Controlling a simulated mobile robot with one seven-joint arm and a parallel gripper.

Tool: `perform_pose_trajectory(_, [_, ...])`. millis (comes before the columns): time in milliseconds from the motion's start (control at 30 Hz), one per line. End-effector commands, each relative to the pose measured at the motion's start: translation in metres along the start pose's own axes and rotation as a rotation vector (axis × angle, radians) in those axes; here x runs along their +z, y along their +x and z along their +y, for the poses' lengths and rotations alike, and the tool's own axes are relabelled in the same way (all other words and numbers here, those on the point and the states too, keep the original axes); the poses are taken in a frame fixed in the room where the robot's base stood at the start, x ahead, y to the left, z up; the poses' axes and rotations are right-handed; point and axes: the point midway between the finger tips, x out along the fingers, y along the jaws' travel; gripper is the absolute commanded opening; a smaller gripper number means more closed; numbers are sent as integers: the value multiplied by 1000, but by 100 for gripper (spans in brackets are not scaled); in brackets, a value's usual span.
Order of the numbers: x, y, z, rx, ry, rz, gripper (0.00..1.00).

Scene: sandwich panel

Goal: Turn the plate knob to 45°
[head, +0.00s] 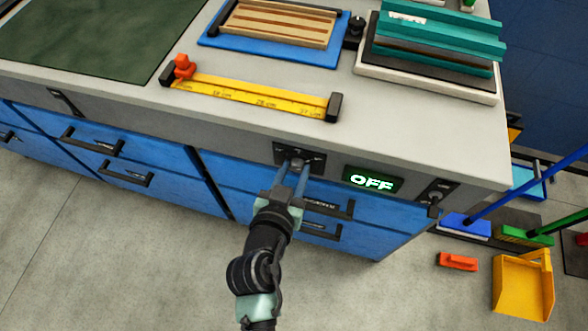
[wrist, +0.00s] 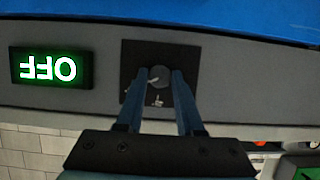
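The plate knob (wrist: 158,76) is a round grey knob on a dark square plate on the bench's front panel. In the head view the plate knob (head: 298,158) is partly covered by my gripper (head: 295,168). In the wrist view, which is upside down, the two blue fingers of my gripper (wrist: 159,74) flank the knob, which fills the gap between their tips. The gripper looks shut on it. Small white marks show on the plate below the knob, but I cannot read the angle.
A lit green OFF display (head: 372,180) sits right of the knob, with another knob (head: 436,192) beyond it. Blue drawers with dark handles (head: 125,172) lie below. A yellow ruler (head: 250,92) lies on the bench top. Brushes and a yellow dustpan (head: 523,285) are at right.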

Motion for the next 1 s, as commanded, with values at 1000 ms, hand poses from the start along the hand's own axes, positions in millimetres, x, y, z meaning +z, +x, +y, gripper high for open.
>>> perform_pose_trajectory(1000, [2, 1, -4, 158, -382, 2, 0])
